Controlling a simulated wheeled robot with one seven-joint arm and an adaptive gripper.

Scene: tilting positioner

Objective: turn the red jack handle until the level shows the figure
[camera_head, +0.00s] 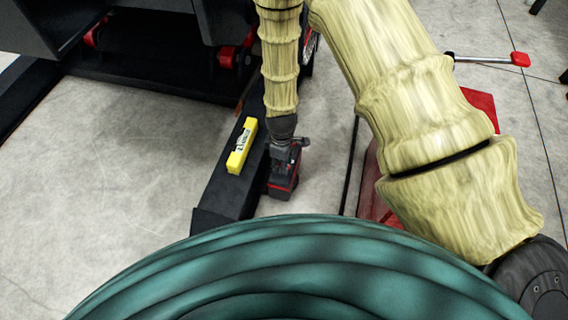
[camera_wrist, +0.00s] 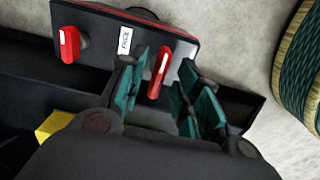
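A dark box with a red edge (camera_head: 283,185) stands at the end of the black beam; its top shows in the wrist view (camera_wrist: 110,22). It carries two upright red handles, one at the left (camera_wrist: 68,45) and one at the right (camera_wrist: 160,72). My gripper (camera_wrist: 163,66) is open, its teal finger pads on either side of the right handle with gaps visible. In the head view my gripper (camera_head: 286,150) is over the box and hides its handles. The yellow level (camera_head: 242,146) lies on the beam; its figure is too small to read.
The black beam (camera_head: 222,195) runs beside the box. A dark machine frame (camera_head: 140,75) with red parts stands behind. At the right, a red stand (camera_head: 481,108) and a red-tipped lever (camera_head: 520,59) show behind my arm. Grey floor at the left is clear.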

